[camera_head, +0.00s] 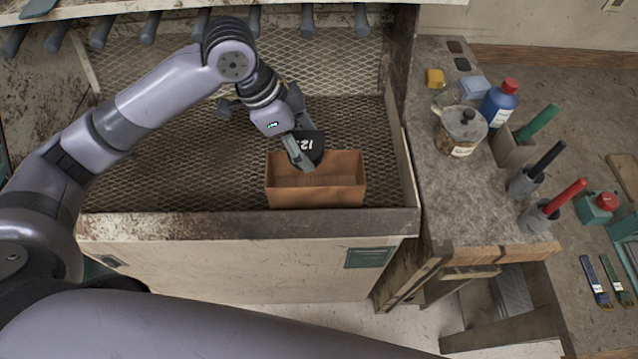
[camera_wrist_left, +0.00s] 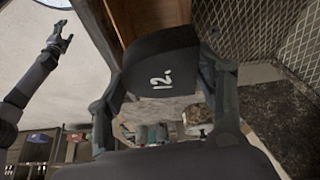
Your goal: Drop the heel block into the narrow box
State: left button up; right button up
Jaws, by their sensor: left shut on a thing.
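The heel block (camera_head: 309,146) is black with white digits on its face. My left gripper (camera_head: 301,152) is shut on it and holds it tilted above the back left part of the narrow box (camera_head: 318,197). The block also shows between the fingers in the left wrist view (camera_wrist_left: 160,68). The box is brown, open on top and looks empty where I can see in. It stands at the front of the mesh-floored bay, and its brown wall also shows in the left wrist view (camera_wrist_left: 150,14). My right gripper (camera_wrist_left: 62,32) shows far off in the left wrist view, with its fingers apart.
The mesh bay (camera_head: 170,160) has a raised front rim (camera_head: 240,222) just before the box and is clear to the left. A worn bench (camera_head: 455,200) on the right holds a glass jar (camera_head: 462,132), a blue bottle (camera_head: 499,104) and several coloured-handled tools.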

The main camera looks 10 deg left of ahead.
pick_arm(q)
jog(key=o, duration=1.3)
jog(key=shift+o, duration=0.2)
jog(key=shift+r, duration=0.1)
jog(key=v, duration=1.2)
